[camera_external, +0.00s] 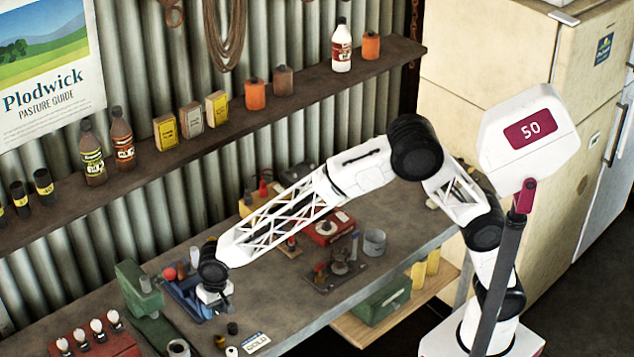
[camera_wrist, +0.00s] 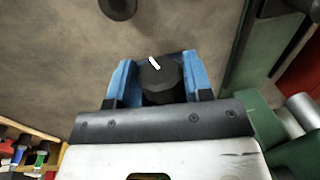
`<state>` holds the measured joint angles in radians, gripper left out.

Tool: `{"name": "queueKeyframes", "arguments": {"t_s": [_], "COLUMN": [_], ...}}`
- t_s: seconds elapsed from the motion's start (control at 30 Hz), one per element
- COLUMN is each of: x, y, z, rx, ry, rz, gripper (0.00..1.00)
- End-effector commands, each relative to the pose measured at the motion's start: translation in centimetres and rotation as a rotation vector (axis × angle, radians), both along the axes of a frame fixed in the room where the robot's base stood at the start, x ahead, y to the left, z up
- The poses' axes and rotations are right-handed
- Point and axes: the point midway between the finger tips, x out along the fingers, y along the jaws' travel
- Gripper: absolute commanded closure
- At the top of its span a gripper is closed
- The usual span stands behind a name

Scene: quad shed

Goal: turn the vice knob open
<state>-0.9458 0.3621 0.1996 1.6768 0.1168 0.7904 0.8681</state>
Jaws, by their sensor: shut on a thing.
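The vice knob is a black round knob (camera_wrist: 161,82) with a white pointer line on top, tilted toward the upper left in the wrist view. My gripper (camera_wrist: 159,88) is shut on it, with one finger on each side. Blue surfaces flank the knob; I cannot tell how much of them is finger and how much is vice. In the external view, my gripper (camera_external: 212,300) is low over the bench's near left part, beside a blue vice (camera_external: 180,291). The knob is hidden there by my wrist and gripper.
A green machine (camera_external: 138,291) stands close left of the vice, and a red block with white-topped knobs (camera_external: 95,338) is further left. Small black parts (camera_external: 232,328) and a label card (camera_external: 256,342) lie in front. A grey tin (camera_external: 375,242) stands to the right.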

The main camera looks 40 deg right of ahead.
Motion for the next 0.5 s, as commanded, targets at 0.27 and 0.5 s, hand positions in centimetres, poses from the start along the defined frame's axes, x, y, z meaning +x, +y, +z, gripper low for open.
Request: {"name": "queueKeyframes", "arguments": {"t_s": [0.27,0.5], "x": [-0.05,-0.04], "y": [0.01,0.01], "z": [0.0,-0.01], "rx": [-0.002,-0.001], "ry": [0.001,0.001], "rz": [0.0,0.0], "gripper": [0.77,0.28]}}
